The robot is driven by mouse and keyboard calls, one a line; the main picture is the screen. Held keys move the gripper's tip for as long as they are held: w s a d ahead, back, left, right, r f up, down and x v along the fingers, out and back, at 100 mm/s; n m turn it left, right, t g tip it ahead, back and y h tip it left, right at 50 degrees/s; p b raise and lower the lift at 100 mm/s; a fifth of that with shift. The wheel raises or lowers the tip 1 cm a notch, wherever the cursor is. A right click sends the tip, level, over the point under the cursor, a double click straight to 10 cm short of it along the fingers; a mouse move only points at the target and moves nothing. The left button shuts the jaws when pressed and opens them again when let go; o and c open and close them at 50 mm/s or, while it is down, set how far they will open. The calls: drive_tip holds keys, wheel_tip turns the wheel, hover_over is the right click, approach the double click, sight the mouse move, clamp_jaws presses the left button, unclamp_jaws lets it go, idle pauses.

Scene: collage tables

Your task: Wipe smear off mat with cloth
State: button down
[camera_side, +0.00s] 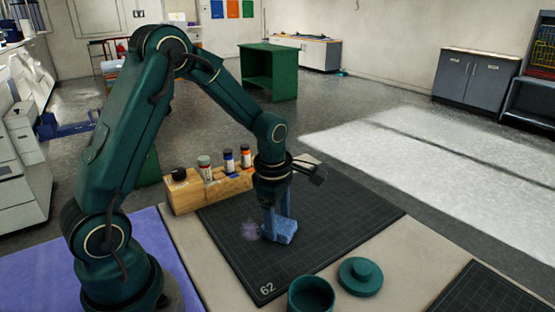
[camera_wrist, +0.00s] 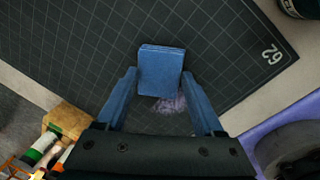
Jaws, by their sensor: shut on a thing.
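The cloth is a folded blue block (camera_side: 284,234), low over the dark gridded mat (camera_side: 345,215); it looks to be touching the mat. My gripper (camera_side: 276,217) points down and is shut on the cloth. In the wrist view the cloth (camera_wrist: 161,70) sits between the two blue fingertips (camera_wrist: 159,80). A pale purple smear (camera_side: 250,230) is on the mat, just left of the cloth in the side view. In the wrist view the smear (camera_wrist: 169,103) shows just below the cloth, between the fingers, and the cloth may hide part of it.
A wooden rack (camera_side: 215,190) with several bottles stands at the mat's back left edge. A green pot (camera_side: 311,295) and a green lid (camera_side: 360,277) stand by the front edge. Another dark mat (camera_side: 485,292) lies at the lower right. The mat right of the cloth is clear.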

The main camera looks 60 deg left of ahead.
sight(287, 234)
drive_tip(key=shift+s+d, duration=0.1)
drive_tip(key=shift+d, duration=1.45)
drive_tip(key=shift+r, duration=0.1)
drive_tip(key=shift+r, duration=2.45)
drive_tip(key=shift+s+a+n, duration=0.1)
drive_tip(key=shift+a+n, duration=0.3)
drive_tip(key=a+n, duration=0.1)
drive_tip(key=a, duration=0.2)
drive_tip(key=s+a+n, duration=0.1)
drive_tip(key=a+n, duration=0.1)
drive_tip(key=a, duration=0.1)
drive_tip(key=s+a+n, duration=0.1)
drive_tip(key=a, duration=0.2)
drive_tip(key=shift+s+f+n+g, duration=0.1)
drive_tip(key=shift+s+n+g, duration=0.2)
drive_tip(key=shift+g, duration=0.1)
drive_tip(key=shift+s+a, duration=0.1)
drive_tip(key=shift+a, duration=0.3)
drive_tip(key=shift+a+f, duration=0.15)
drive_tip(key=shift+f, duration=1.95)
